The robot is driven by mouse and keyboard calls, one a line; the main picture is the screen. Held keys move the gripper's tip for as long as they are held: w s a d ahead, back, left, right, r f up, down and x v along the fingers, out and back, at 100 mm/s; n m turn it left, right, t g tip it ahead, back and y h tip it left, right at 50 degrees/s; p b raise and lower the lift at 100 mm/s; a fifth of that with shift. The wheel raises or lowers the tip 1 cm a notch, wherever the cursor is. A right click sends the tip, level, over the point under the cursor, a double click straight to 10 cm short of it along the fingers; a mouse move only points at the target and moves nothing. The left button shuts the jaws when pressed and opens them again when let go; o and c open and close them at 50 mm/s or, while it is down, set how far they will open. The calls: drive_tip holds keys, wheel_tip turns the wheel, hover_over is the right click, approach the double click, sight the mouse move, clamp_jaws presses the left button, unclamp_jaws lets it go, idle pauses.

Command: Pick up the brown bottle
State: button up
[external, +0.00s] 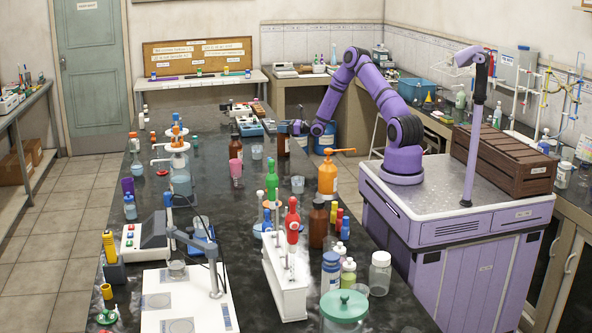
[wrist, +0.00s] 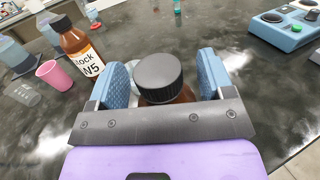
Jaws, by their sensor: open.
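A brown bottle with a black cap (wrist: 158,78) stands between the two blue fingers of my gripper (wrist: 164,76) in the wrist view. The fingers are open, one on each side of the cap, and whether they touch the bottle cannot be told. Most of the bottle's body is hidden by the gripper. In the external view my gripper (external: 290,127) is over the bench at that brown bottle (external: 283,143). A second brown bottle, labelled "Stock" (wrist: 80,48), stands to the left in the wrist view; it appears apart from my gripper.
A pink cup (wrist: 55,75) and a clear beaker (wrist: 22,94) stand left of the gripper. A blue device (wrist: 285,32) is at the upper right. The dark bench right of the gripper is clear.

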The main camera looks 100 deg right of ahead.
clamp_jaws()
